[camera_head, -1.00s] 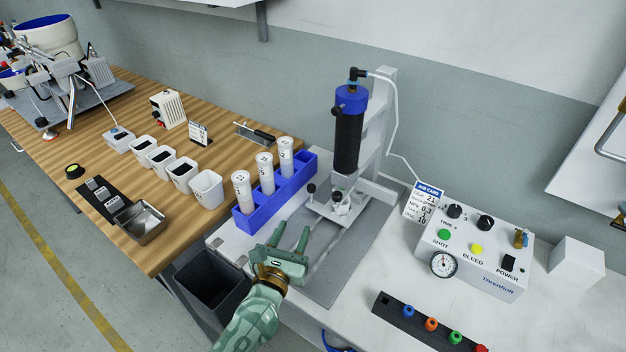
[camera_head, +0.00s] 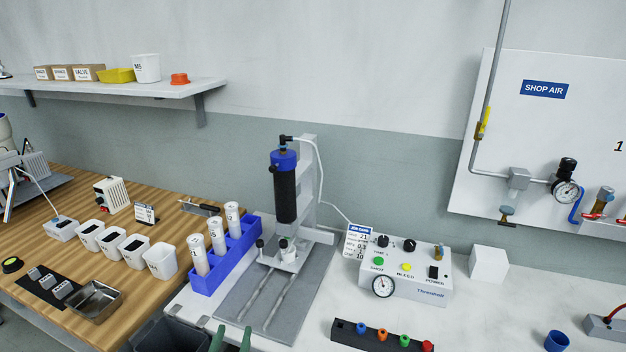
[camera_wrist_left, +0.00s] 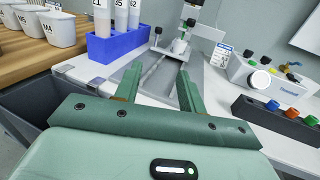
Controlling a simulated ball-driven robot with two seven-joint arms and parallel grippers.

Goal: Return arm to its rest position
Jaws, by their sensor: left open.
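My left gripper (camera_head: 231,340) shows only as two green fingertips at the bottom edge of the head view. In the left wrist view its two fingers (camera_wrist_left: 157,88) stand apart with nothing between them. It is in front of the gantry base plate (camera_head: 272,300), at the near edge of the white bench. The gantry (camera_head: 287,190), with its blue-capped black cylinder, stands behind the fingers, clear of them. Its slide and small fixture also show in the left wrist view (camera_wrist_left: 180,46). My right gripper is not in view.
A blue rack (camera_head: 225,262) with white tubes stands left of the base plate. A dark bin (camera_head: 170,335) is below the bench edge. The control box (camera_head: 405,275) and a black strip with coloured caps (camera_head: 380,338) are at right. White cups line the wooden table.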

